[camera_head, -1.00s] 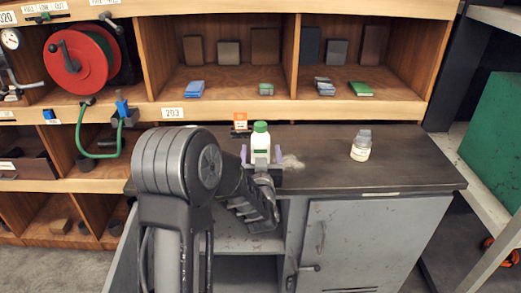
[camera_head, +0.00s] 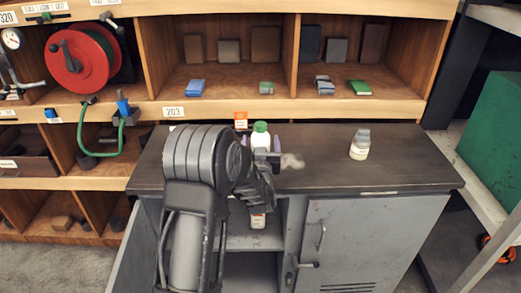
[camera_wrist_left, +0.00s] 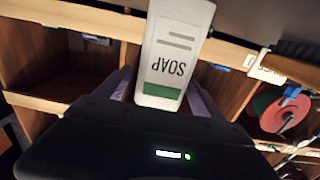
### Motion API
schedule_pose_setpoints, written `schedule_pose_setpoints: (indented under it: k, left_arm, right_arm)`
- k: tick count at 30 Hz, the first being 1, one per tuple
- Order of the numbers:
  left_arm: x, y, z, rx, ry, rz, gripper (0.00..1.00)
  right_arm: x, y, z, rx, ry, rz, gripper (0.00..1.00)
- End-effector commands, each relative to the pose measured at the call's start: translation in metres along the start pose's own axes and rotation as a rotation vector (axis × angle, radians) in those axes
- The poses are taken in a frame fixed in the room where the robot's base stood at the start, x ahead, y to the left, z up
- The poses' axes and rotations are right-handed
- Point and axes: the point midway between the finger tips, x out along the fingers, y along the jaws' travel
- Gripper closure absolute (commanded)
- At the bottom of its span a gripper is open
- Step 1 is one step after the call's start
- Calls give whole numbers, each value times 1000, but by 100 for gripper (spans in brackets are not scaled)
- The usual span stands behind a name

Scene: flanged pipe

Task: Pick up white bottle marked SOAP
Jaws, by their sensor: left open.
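The white bottle marked SOAP (camera_head: 260,137), with a green cap, stands on the dark top of the grey cabinet (camera_head: 330,180). In the left wrist view the bottle (camera_wrist_left: 170,55) shows its SOAP lettering upside down, with a green band toward my gripper. My left gripper (camera_head: 262,148) is open at the bottle. Its pale purple fingers (camera_wrist_left: 165,98) lie on either side of the bottle, and I cannot tell whether they touch it. My arm hides the bottle's lower part in the head view. My right gripper is not in view.
A small bottle with a grey cap (camera_head: 360,146) stands to the right on the cabinet top. Wooden shelves (camera_head: 300,108) rise behind.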

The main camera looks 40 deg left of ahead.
Motion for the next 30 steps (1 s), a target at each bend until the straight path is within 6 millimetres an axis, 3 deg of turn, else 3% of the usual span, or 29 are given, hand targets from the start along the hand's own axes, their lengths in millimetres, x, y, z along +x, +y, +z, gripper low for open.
schedule_pose_setpoints:
  k: [11, 30]
  left_arm:
    - [0, 0, 0, 0, 0, 0, 23]
    - [0, 0, 0, 0, 0, 0, 75]
  right_arm:
    - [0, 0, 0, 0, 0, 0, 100]
    - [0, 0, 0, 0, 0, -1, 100]
